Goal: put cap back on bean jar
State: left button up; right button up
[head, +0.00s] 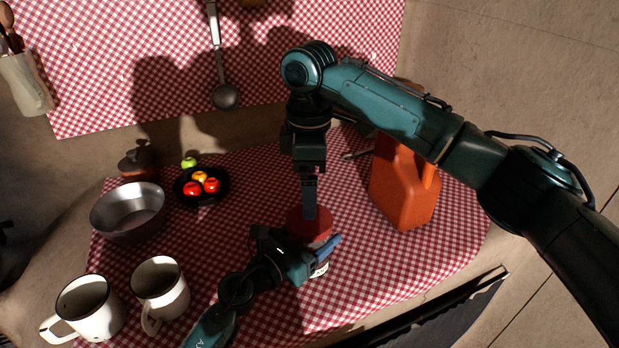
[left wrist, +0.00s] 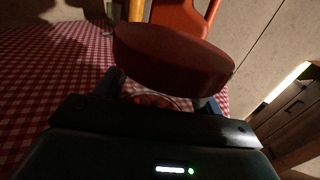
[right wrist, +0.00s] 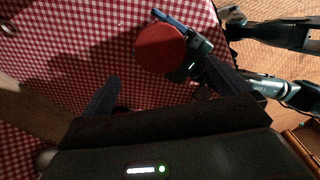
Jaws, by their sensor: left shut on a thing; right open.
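The bean jar (head: 320,269) stands on the checked cloth, mostly hidden by my left gripper (head: 322,250), which is shut on it. In the left wrist view a strip of the jar with reddish beans (left wrist: 150,100) shows between the fingers. The wide red cap (head: 308,222) lies over the jar's top; it also shows in the left wrist view (left wrist: 175,57) and right wrist view (right wrist: 160,48). I cannot tell whether it is fully seated. My right gripper (head: 310,206) points down above the cap. Its fingers are open, with the cap not between them in the right wrist view.
An orange jug (head: 402,187) stands to the right behind the jar. Two white mugs (head: 160,290) and a metal bowl (head: 128,212) are at the left. A black plate of fruit (head: 202,198) is behind them. The cloth right of the jar is clear.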

jog(key=shift+f, duration=4)
jog(key=shift+c, duration=0.2)
jog(key=c, duration=0.9)
pick_arm(q)
jog(key=shift+f, duration=0.1)
pick_arm(e)
jog(key=m, duration=0.6)
jog(key=shift+s, duration=0.1)
jog(key=m, duration=0.5)
jog(key=shift+m, duration=0.3)
jog(key=o, duration=0.9)
jog(key=shift+o, duration=0.2)
notch_tip(320, 180, up, 12)
